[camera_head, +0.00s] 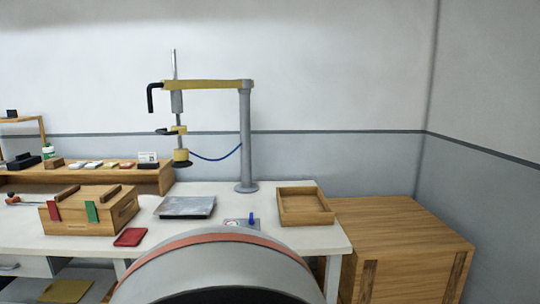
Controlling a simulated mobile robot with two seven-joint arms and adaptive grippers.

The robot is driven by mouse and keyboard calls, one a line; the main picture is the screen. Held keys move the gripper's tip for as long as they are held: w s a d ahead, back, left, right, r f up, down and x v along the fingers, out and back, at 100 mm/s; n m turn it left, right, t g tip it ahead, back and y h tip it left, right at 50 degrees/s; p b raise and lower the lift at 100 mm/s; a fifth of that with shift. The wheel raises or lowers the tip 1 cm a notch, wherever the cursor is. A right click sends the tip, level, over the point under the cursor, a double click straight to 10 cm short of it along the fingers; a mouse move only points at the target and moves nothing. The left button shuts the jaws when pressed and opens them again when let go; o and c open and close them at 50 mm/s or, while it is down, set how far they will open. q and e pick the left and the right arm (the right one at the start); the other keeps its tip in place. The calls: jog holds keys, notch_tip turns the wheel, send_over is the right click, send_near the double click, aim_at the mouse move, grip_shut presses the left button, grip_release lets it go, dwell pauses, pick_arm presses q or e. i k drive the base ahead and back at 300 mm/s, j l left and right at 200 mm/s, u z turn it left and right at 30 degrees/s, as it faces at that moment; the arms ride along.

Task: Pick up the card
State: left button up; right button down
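A small white card with dark print (148,156) stands upright at a black block at the right end of the wooden shelf on the table. A flat red piece (130,237) lies near the table's front edge; I cannot tell whether it is a card or a pad. A small flat plate with a pale printed patch and a blue peg (252,218) lies right of the metal plate, partly hidden by a grey curved form in front. Neither of my grippers is in view.
The white table (210,233) holds a wooden box (88,218) with red and green tabs, a grey metal plate (184,208), a post with a yellow arm (246,140), and an empty wooden tray (305,209). A large wooden crate (420,242) stands at right.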

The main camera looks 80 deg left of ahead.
aim_at(144, 157)
jog(key=u, duration=3.4)
jog(key=j+z, duration=0.15)
jog(key=z, duration=0.95)
jog(key=j+z, duration=0.85)
jog(key=k+j+z, duration=0.25)
jog(key=j, duration=0.15)
jog(key=k+j+z, duration=0.25)
jog(key=j, duration=0.15)
jog(key=k+j+z, duration=0.15)
jog(key=j, duration=0.25)
jog(key=k+j+z, duration=0.1)
jog(key=k+j, duration=0.85)
jog(key=j, duration=0.25)
jog(key=i+z, duration=0.05)
